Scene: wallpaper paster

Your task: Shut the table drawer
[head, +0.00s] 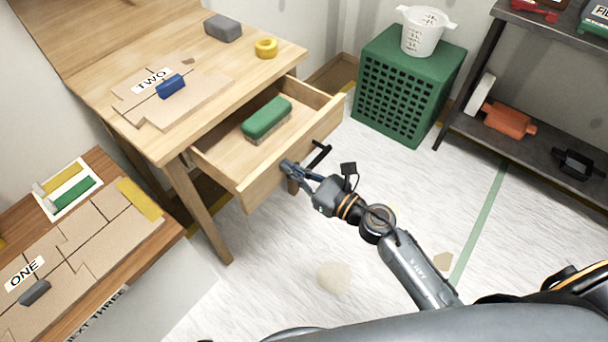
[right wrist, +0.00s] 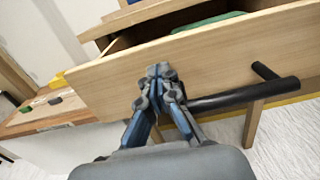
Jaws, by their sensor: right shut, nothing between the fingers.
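The table drawer (head: 262,182) is pulled out from the wooden table (head: 150,140), with a green brush or block (head: 267,117) lying inside. Its wooden front also fills much of the right wrist view (right wrist: 220,62). A black bar handle (head: 321,154) sits on the drawer front and shows in the right wrist view (right wrist: 250,95). My right gripper (head: 288,167) is shut and empty, its fingertips (right wrist: 160,72) at the drawer front, beside the handle's left end. I cannot tell whether they touch the wood. My left gripper is not in view.
On the tabletop are a blue block (head: 171,86), a grey block (head: 223,28) and a yellow tape roll (head: 266,47). A green crate (head: 405,85) with a white bucket (head: 426,31) stands to the right of the table. The floor in front of the drawer is mostly clear.

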